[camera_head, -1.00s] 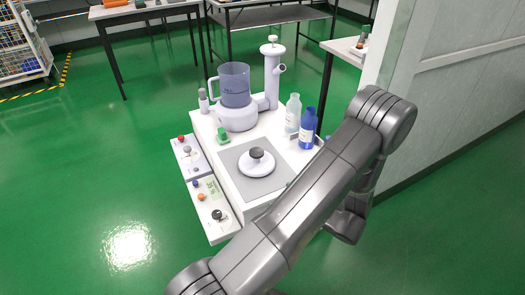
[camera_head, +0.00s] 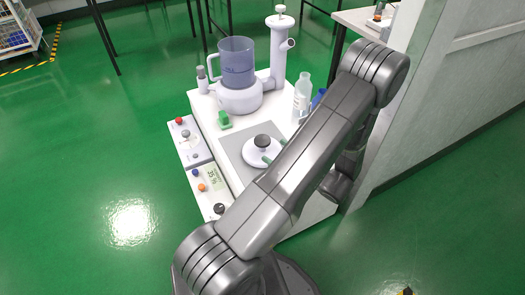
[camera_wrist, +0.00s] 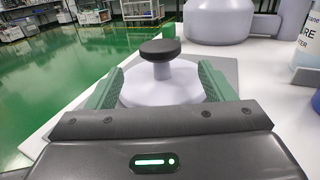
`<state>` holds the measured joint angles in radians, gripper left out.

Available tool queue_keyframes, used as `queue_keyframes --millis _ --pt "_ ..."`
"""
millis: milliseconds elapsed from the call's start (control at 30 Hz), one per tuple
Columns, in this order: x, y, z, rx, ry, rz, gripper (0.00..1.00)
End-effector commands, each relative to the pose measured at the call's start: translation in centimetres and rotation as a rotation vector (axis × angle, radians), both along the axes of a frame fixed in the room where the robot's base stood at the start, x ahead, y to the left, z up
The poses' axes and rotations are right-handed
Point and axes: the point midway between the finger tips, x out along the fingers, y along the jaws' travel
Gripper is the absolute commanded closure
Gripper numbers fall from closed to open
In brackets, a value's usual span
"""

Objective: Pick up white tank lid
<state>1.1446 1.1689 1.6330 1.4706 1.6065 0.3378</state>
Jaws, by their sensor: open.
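The white tank lid (camera_head: 250,152) is a round white disc with a dark grey knob. It lies on a grey square mat (camera_head: 236,140) on the white machine top. In the wrist view the lid (camera_wrist: 160,88) is straight ahead, its knob upright in the middle. My gripper (camera_wrist: 160,85) is open, with its green fingers on either side of the lid's disc. Whether the fingers touch the rim cannot be told.
Behind the mat stand a clear blue-grey jug (camera_head: 237,62) on a white base and a white column (camera_head: 279,50). A clear bottle (camera_head: 302,98) and a partly hidden blue bottle (camera_head: 318,99) stand at the right. A small green block (camera_head: 224,120) and control panels (camera_head: 190,141) lie left.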

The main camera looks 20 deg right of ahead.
Motion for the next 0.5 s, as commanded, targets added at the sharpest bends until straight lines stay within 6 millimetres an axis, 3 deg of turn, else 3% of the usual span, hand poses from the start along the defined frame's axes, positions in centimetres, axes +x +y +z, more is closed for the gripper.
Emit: queue_keyframes --millis 500 --pt "4.6 2.7 -0.4 -0.001 0.001 0.0 0.24"
